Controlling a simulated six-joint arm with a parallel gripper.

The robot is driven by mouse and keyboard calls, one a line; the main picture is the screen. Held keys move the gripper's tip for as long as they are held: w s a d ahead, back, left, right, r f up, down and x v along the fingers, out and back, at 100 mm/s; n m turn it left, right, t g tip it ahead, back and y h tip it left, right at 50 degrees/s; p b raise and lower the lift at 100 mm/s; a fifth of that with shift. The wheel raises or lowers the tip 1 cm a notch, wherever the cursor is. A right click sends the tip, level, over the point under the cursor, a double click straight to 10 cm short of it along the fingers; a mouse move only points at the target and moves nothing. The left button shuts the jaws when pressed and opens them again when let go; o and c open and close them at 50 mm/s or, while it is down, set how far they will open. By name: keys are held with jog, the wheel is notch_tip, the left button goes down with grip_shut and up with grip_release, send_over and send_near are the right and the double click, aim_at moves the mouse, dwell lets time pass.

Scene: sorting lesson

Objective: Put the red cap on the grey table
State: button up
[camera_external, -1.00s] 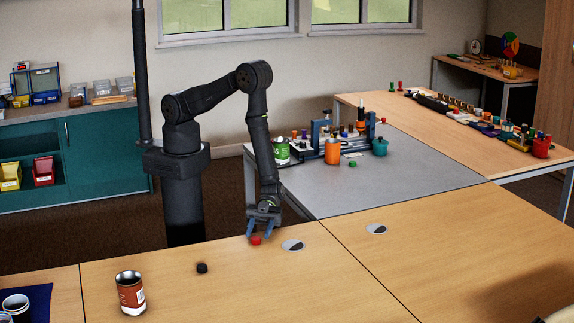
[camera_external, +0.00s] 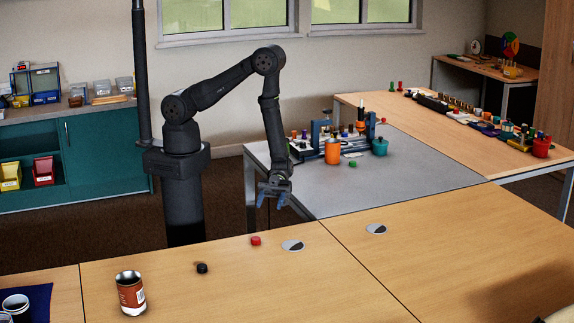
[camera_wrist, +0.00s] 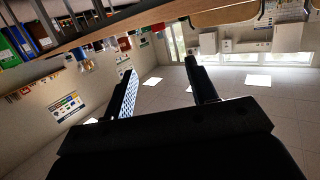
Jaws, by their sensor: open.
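The red cap (camera_external: 255,240) lies on the near wooden table, close to its back edge. The grey table (camera_external: 400,180) stands behind it to the right. My gripper (camera_external: 273,203) is open and empty, raised above and a little right of the red cap, near the front-left corner of the grey table. In the wrist view the two fingers (camera_wrist: 160,85) stand apart with nothing between them. The red cap cannot be made out in the wrist view.
A black cap (camera_external: 202,268) and an open red-brown can (camera_external: 131,293) stand on the wooden table. An orange can (camera_external: 332,151), a green cap (camera_external: 353,164), a teal pot (camera_external: 380,147) and a blue-framed rack stand toward the grey table's back. Its front is clear.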

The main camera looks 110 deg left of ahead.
aim_at(255, 239)
dwell(0.3)
jog(key=shift+y, duration=0.9)
jog(key=r+x, duration=0.1)
jog(key=x, duration=0.4)
jog(key=r+x, duration=0.1)
jog(key=x, duration=0.5)
jog(key=d+r+x, duration=0.1)
jog(key=x, duration=0.5)
jog(key=shift+s+d+f, duration=0.1)
jog(key=shift+d+f, duration=0.05)
jog(key=shift+d, duration=0.05)
jog(key=shift+c, duration=0.3)
jog(key=c, duration=1)
grip_shut()
